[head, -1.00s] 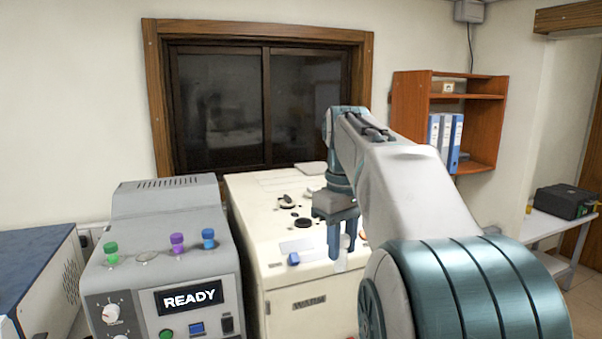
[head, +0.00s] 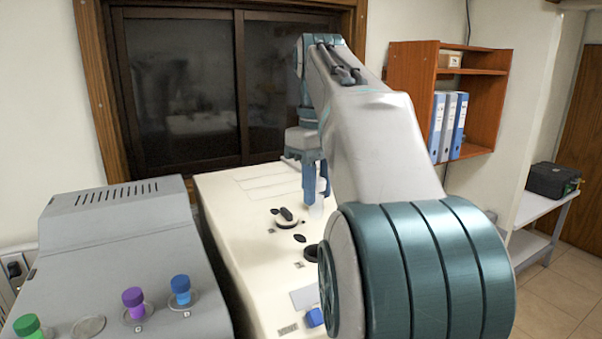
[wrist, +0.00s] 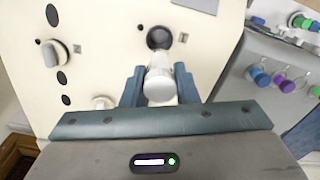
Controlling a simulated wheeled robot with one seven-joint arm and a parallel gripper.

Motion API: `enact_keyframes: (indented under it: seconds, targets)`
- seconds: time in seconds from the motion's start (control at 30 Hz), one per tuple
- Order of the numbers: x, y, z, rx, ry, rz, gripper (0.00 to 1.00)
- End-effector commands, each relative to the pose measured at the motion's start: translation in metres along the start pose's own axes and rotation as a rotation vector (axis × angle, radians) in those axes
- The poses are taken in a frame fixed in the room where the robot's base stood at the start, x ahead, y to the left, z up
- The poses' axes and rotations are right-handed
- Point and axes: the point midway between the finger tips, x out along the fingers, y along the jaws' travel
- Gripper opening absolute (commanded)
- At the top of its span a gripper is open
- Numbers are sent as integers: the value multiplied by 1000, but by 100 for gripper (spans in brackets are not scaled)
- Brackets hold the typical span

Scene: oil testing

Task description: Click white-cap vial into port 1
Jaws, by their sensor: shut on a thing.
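My gripper (wrist: 160,88) is shut on the white-cap vial (wrist: 160,84), with a blue finger on each side of it. In the head view my gripper (head: 316,182) is above the rear part of the cream machine, with the pale vial (head: 316,208) below its fingers, partly blurred. The grey machine (head: 110,240) at the left carries a green-cap vial (head: 28,325), a purple-cap vial (head: 133,301) and a blue-cap vial (head: 180,289). A round port with no vial (head: 88,327) lies between green and purple. I cannot read the port numbers.
A wooden shelf (head: 410,100) hangs on the right wall, beyond my arm.

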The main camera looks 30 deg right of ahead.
Motion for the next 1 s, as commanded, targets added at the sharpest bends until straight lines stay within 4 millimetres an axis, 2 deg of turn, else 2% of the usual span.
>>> enact_keyframes:
  seconds: [0.27,0.63,1.0]
  targets:
    - [12,0,0,-1,0,-1,5]
    - [50,0,0,0,0,1,5]
    - [58,0,0,0,0,1,5]
